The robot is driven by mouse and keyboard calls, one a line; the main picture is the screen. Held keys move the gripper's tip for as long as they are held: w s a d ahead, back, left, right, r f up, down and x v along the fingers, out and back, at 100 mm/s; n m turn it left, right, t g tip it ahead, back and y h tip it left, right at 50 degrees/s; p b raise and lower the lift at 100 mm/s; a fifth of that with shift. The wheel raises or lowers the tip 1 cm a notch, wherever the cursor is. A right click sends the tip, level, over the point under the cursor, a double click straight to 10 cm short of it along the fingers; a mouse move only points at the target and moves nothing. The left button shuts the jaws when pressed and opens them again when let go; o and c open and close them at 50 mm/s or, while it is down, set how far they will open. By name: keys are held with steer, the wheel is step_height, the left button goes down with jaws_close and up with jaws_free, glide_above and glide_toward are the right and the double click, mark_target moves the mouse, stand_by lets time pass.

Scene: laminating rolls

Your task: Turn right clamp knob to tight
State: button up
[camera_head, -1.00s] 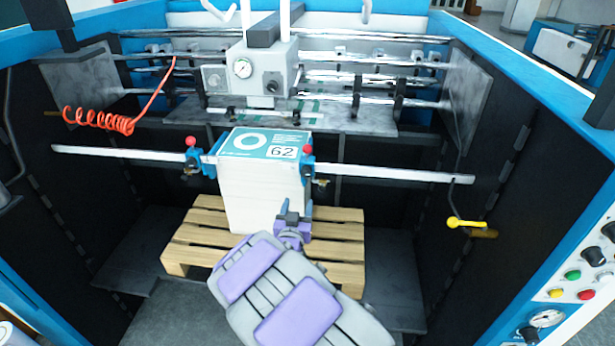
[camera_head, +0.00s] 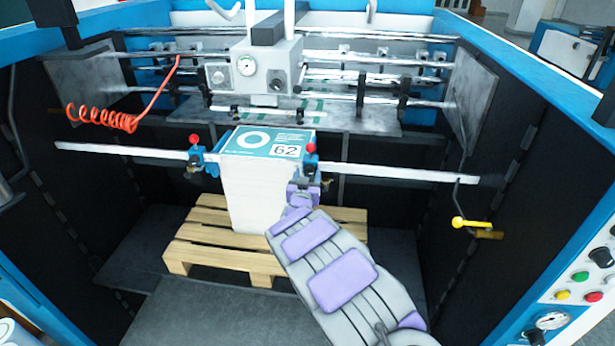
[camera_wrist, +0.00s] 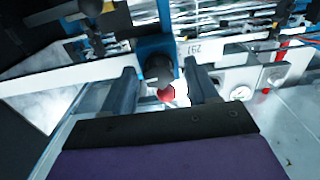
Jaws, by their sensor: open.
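The right clamp (camera_head: 309,163) is blue with a red ball (camera_head: 310,148) on top and sits on the long metal bar beside the paper stack (camera_head: 256,195). In the wrist view the blue clamp (camera_wrist: 154,44) carries a dark round knob (camera_wrist: 158,73), with the red ball (camera_wrist: 167,94) just beside it. My gripper (camera_head: 303,183) is just below and in front of the right clamp. It is open, its two dark fingers (camera_wrist: 160,68) on either side of the knob, with gaps visible. In the head view my gripper partly hides the clamp's lower part.
The left clamp (camera_head: 196,155) with its red ball is on the same bar (camera_head: 400,172). The stack stands on a wooden pallet (camera_head: 220,255). A yellow-handled crank (camera_head: 472,223) is at the right. Dark machine walls close in both sides.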

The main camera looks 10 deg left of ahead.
steer(key=shift+w+d, duration=0.1)
steer(key=shift+w, duration=0.3)
steer(key=shift+c, duration=0.4)
